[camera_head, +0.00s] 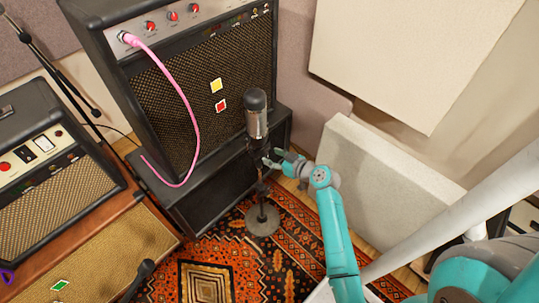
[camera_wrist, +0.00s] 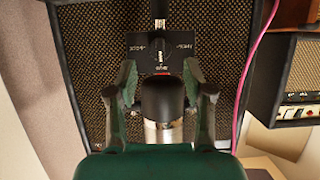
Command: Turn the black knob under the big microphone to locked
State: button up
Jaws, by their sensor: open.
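The big microphone (camera_head: 256,115), with a black head and silver body, stands upright on a round-based stand (camera_head: 263,219) before the tall amp. In the wrist view, a black and silver cylinder, seemingly the microphone's lower part (camera_wrist: 162,132), lies between my fingers. Beyond it is a black plate (camera_wrist: 135,50) with pale lettering at both sides, too small to read. The black knob (camera_wrist: 162,55) is at the plate's middle, with a pale mark. My gripper (camera_head: 271,157) is beside the stand just under the microphone.
A tall black amp (camera_head: 200,90) with a pink cable (camera_head: 188,100) stands close behind the microphone. Smaller amps (camera_head: 55,160) are at the left. A pale panel (camera_head: 370,180) stands at the right. A patterned rug (camera_head: 215,275) covers the floor.

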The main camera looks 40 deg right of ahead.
jog(key=shift+x, duration=1.3)
jog(key=shift+c, duration=0.3)
grip_shut()
jog(key=shift+d+f+m+t+y, duration=0.4)
jog(key=shift+m+y, duration=0.75)
jog(key=shift+m, duration=1.1)
jog(key=shift+d+f+m+t+y, duration=0.2)
jog(key=shift+m+t+y, duration=0.35)
jog(key=shift+m+y, duration=1.15)
jog(key=shift+d+f+m+t+y, duration=0.3)
jog(key=shift+m+t+y, duration=0.25)
jog(key=shift+m, duration=2.2)
